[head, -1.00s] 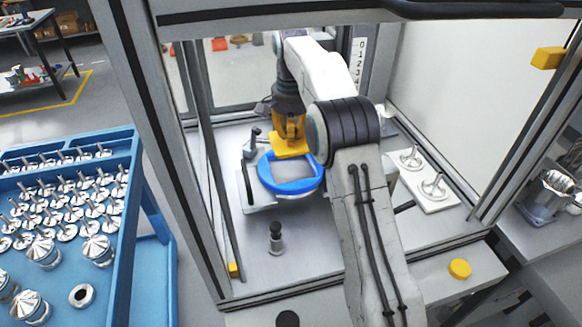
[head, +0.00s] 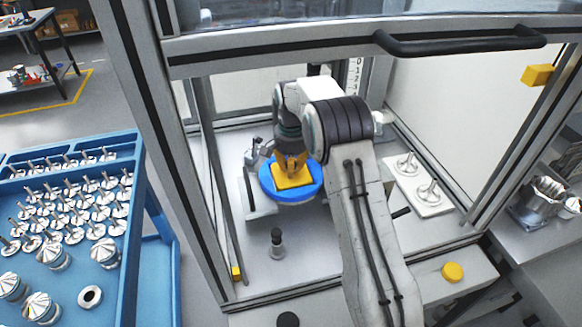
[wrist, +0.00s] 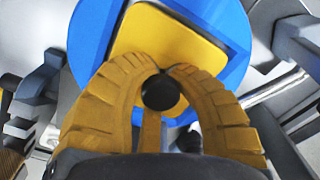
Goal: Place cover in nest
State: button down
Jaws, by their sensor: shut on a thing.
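The cover is a yellow square plate (head: 293,178) with a black knob (wrist: 160,92). It lies over the square opening of the blue round nest (head: 312,186), which sits on the bench inside the enclosure. In the wrist view the yellow plate (wrist: 172,45) is framed by the blue nest (wrist: 88,45). I cannot tell whether the plate is fully seated or slightly above. My gripper (head: 291,164) points down at the cover, and its yellow fingers (wrist: 160,72) are shut around the knob. The fingers hide the plate's near part.
A dark upright post (head: 277,241) stands in front of the nest. A white plate with metal parts (head: 426,201) lies to the right. A framed bar with a black handle (head: 460,40) crosses above my arm. A blue cart (head: 150,200) with metal parts stands left.

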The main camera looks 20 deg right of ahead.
jog(key=shift+f, duration=0.45)
jog(key=shift+f, duration=0.1)
jog(key=c, duration=1.1)
grip_release()
jog(key=shift+s+f, duration=0.1)
jog(key=shift+f, duration=0.05)
notch_tip(320, 180, up, 2)
jog(key=shift+r+b, duration=0.15)
jog(key=shift+b, duration=0.15)
jog(key=shift+r+b, duration=0.3)
jog(key=shift+b, duration=0.25)
notch_tip(320, 180, up, 7)
jog(key=b, duration=0.3)
jog(key=shift+f, duration=0.2)
jog(key=shift+r, duration=1.5)
